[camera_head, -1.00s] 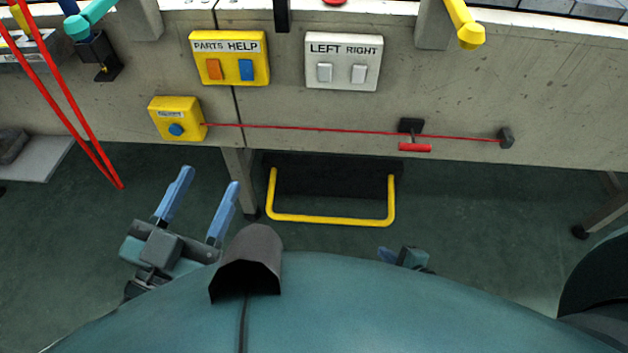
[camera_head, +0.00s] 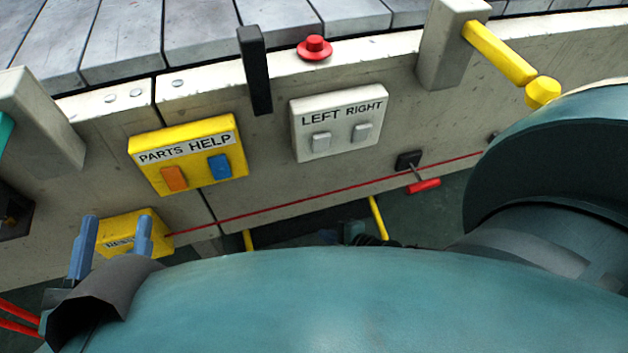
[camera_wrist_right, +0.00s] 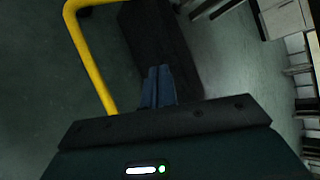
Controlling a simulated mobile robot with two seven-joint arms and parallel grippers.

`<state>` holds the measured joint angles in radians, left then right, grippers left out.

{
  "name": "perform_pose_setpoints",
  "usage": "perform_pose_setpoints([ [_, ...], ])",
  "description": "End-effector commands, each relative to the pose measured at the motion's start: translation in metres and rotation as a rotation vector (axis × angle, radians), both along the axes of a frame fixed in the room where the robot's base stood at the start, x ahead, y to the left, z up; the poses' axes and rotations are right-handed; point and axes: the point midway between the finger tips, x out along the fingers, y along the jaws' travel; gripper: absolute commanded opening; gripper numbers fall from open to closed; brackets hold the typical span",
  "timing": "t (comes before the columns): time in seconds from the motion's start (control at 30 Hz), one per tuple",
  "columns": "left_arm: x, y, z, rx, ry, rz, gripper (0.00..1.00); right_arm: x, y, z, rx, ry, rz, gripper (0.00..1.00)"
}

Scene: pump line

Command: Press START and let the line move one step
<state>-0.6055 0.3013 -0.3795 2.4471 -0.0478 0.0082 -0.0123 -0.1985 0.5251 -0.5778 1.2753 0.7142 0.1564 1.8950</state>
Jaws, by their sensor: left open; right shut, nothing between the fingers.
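No control labelled START can be read in the head view. A red mushroom button (camera_head: 315,47) sits on the top edge of the line, with no label visible. Below it is a white box (camera_head: 340,122) with LEFT and RIGHT switches. To its left is a yellow PARTS HELP box (camera_head: 188,155) with an orange and a blue button. My left gripper (camera_head: 117,222) is open at the lower left, its fingers overlapping another yellow box (camera_head: 128,228) that is partly hidden. My right gripper (camera_wrist_right: 158,72) is shut and empty in the right wrist view, low near a yellow bar.
A yellow lever (camera_head: 500,52) sticks out at upper right. A black post (camera_head: 255,70) stands at the edge. The yellow bar (camera_wrist_right: 88,60) crosses close to my right gripper.

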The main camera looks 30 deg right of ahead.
Motion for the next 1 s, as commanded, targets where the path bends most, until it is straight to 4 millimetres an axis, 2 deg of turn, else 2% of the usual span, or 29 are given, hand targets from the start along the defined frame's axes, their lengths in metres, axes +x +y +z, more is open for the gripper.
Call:
perform_pose_setpoints([
  [0.17,0.000,0.000,0.000,0.000,-0.004,0.000,0.50,0.000,0.000,-0.001,0.000,0.000,0.000,0.00],
  [0.33,0.005,0.001,0.004,0.000,-0.067,-0.006,0.50,0.003,0.000,-0.014,-0.001,0.000,0.001,0.00],
  [0.47,0.009,0.002,0.016,-0.003,-0.180,-0.016,0.50,0.007,-0.002,-0.033,-0.001,-0.001,0.000,0.00],
  [0.77,0.009,0.005,0.060,0.029,-0.522,-0.025,0.50,0.016,-0.004,-0.066,-0.001,-0.001,0.000,0.00],
  [1.0,0.005,0.006,0.074,0.039,-0.619,-0.028,0.50,0.021,-0.005,-0.082,0.000,0.000,0.000,0.00],
])
